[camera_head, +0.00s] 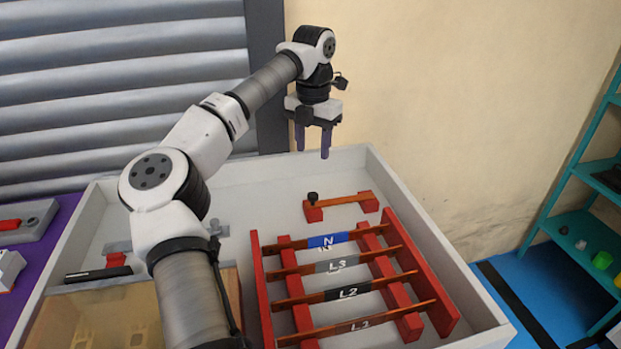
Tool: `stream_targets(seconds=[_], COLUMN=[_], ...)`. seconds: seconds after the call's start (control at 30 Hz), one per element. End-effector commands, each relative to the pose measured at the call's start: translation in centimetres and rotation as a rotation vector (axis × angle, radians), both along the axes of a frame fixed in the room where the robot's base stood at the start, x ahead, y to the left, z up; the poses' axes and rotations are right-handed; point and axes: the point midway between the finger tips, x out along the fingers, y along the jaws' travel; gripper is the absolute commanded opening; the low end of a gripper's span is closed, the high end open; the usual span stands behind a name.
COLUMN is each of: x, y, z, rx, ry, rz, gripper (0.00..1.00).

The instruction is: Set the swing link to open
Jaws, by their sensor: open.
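The swing link (345,201) looks to be the short copper bar near the back wall of the white box. A black knob (313,198) stands at its left end. The bar spans between two red supports and its right end lies at the right one. My gripper (313,146) is open and empty, with its purple fingers pointing down. In the picture it is above the knob, apart from it. The exact height and depth between them cannot be told.
Copper busbars with N, L3 and L2 labels (346,293) sit on red supports in front of the link. The white box wall (423,229) surrounds them. A grey bracket and red block (115,260) lie left, partly behind my arm. A teal shelf (575,185) stands right.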

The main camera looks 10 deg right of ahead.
Motion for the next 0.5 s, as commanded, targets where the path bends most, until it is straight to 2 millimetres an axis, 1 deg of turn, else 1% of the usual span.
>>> stream_targets(seconds=[0.03, 0.17, 0.3, 0.5], x=[0.0, -0.1, -0.1, -0.1], y=[0.1, 0.1, 0.0, 0.0], z=[-0.9, -3.4, -6.5, -10.2], rx=[-0.001, -0.004, -0.004, -0.007], ry=[0.004, 0.005, 0.004, 0.003], rz=[-0.001, -0.001, -0.002, -0.002], gripper=[0.46, 0.46, 0.46, 0.46])
